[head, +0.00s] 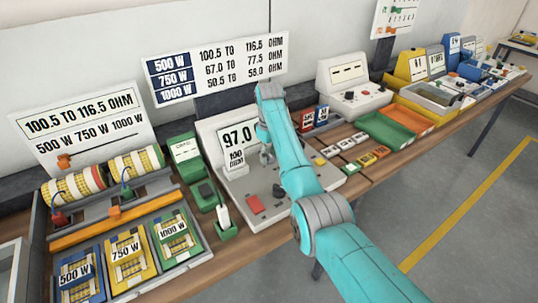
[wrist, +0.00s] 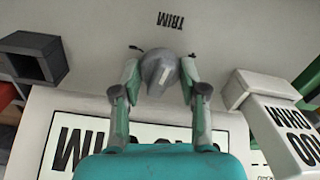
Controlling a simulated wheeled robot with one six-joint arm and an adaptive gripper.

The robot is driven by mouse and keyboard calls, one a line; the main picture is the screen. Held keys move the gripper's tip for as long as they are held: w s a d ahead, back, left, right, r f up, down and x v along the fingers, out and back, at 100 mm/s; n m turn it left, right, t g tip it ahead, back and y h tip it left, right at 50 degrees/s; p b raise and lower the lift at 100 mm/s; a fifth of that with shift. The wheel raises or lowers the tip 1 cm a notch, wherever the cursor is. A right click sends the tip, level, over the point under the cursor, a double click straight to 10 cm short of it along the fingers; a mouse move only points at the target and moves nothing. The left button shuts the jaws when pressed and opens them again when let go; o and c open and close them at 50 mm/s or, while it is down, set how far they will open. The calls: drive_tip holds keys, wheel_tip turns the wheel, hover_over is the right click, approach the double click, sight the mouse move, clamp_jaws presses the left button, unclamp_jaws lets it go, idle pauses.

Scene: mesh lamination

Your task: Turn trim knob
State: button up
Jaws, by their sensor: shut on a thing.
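The trim knob (wrist: 160,72) is a grey round knob with a pale pointer mark, on the light panel by the upside-down word TRIM in the wrist view. My gripper (wrist: 160,76) has its two fingers on either side of the knob, shut on it. In the head view my gripper (head: 267,155) is low in front of the meter (head: 236,137), whose display reads 97.0. My arm hides most of the knob there.
A 100 OHM block (head: 235,162) stands close beside my gripper. A red pad (head: 253,205) lies on the panel. Left are a green tester (head: 186,150) and a tray with wattage-marked mesh pieces (head: 126,255). Small coloured blocks (head: 366,158) and a green tray (head: 388,131) lie right.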

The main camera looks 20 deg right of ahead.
sight(269, 153)
drive_tip(key=m, duration=0.6)
idle(0.6)
drive_tip(key=o, duration=1.1)
drive_tip(key=shift+o, duration=0.2)
wheel_tip(269, 153, up, 8)
drive_tip(key=shift+f, duration=0.25)
